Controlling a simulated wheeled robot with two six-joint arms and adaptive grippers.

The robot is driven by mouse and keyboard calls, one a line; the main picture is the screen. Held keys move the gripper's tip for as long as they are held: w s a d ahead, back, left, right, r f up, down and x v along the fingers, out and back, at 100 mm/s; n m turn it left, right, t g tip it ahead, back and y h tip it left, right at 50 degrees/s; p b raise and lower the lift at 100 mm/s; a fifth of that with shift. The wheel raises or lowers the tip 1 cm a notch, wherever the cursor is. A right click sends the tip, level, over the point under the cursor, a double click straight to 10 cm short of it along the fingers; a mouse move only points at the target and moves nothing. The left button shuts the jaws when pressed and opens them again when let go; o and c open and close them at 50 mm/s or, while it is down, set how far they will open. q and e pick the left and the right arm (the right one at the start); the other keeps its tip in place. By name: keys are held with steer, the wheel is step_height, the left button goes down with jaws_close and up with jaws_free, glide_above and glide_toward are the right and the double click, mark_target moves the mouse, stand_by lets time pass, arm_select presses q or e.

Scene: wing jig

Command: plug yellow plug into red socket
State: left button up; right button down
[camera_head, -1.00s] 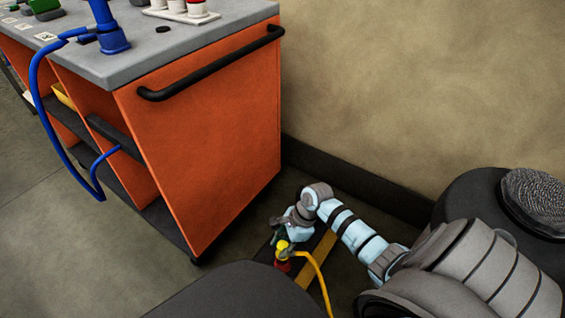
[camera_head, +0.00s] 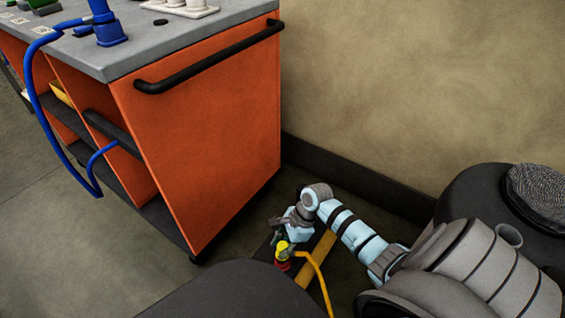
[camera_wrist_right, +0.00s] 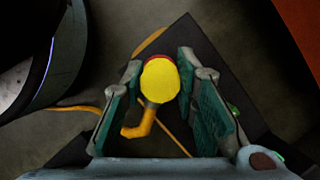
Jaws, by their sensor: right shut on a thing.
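The yellow plug (camera_head: 282,247) is low on the right side of the cart, in the head view, with a yellow cable running from it to the lower right. My right gripper (camera_head: 280,238) is shut on it. In the right wrist view the round yellow plug (camera_wrist_right: 160,82) sits between the two finger pads. The red socket (camera_head: 282,266) is directly below the plug, and only a red edge of it (camera_wrist_right: 129,73) shows behind the plug in the wrist view. I cannot tell how deep the plug sits in the socket. My left gripper is out of view.
An orange cart (camera_head: 205,135) with a grey top and black handle stands left of my right arm. A blue cable (camera_head: 45,125) hangs from its top. A dark base with a yellow stripe (camera_head: 316,257) lies under the plug. A wall is behind.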

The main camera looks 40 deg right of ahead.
steer(key=shift+f+b, duration=0.4)
steer(key=shift+f, duration=0.35)
steer(key=c, duration=1.2)
jaws_free()
steer(key=v, duration=0.7)
steer(key=shift+r, duration=0.25)
